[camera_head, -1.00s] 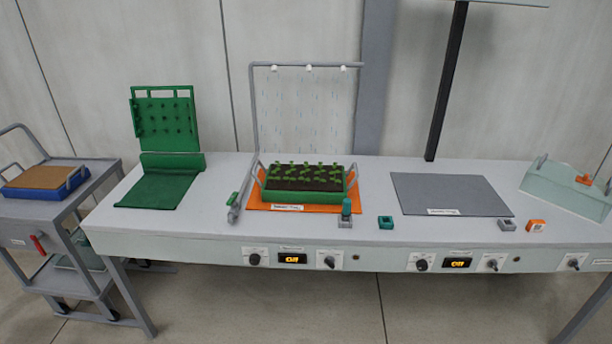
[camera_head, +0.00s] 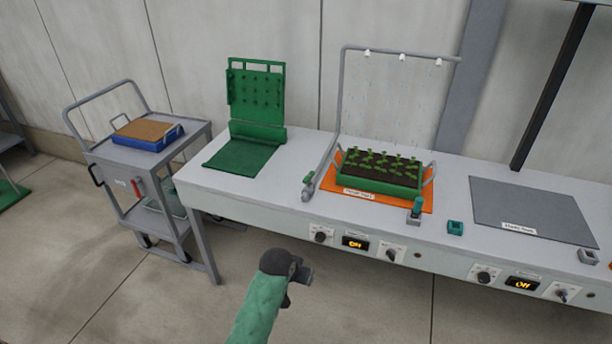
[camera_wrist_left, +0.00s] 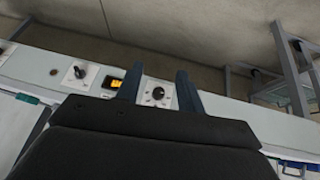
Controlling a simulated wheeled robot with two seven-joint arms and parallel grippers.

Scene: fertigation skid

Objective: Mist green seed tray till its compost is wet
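The green seed tray (camera_head: 378,184) holds dark brown compost with several seedlings. It sits on an orange mat (camera_head: 336,183) under a grey mist frame (camera_head: 341,110) with white nozzles. Faint pale blue streaks show below the nozzles. The frame's valve (camera_head: 307,190) is at the lower left end of its pipe; its lever setting is too small to tell. My left gripper (camera_head: 307,278) is in front of the bench, below and left of the tray, touching nothing. In the left wrist view its fingers (camera_wrist_left: 158,76) are apart and empty. My right gripper is not in view.
Knobs (camera_head: 320,236) and a lit display (camera_head: 355,242) reading Off line the bench front. A green hinged board (camera_head: 256,100) stands left; a grey mat (camera_head: 530,208) lies right. A trolley (camera_head: 104,151) carries a blue tray (camera_head: 147,142). The floor before the bench is clear.

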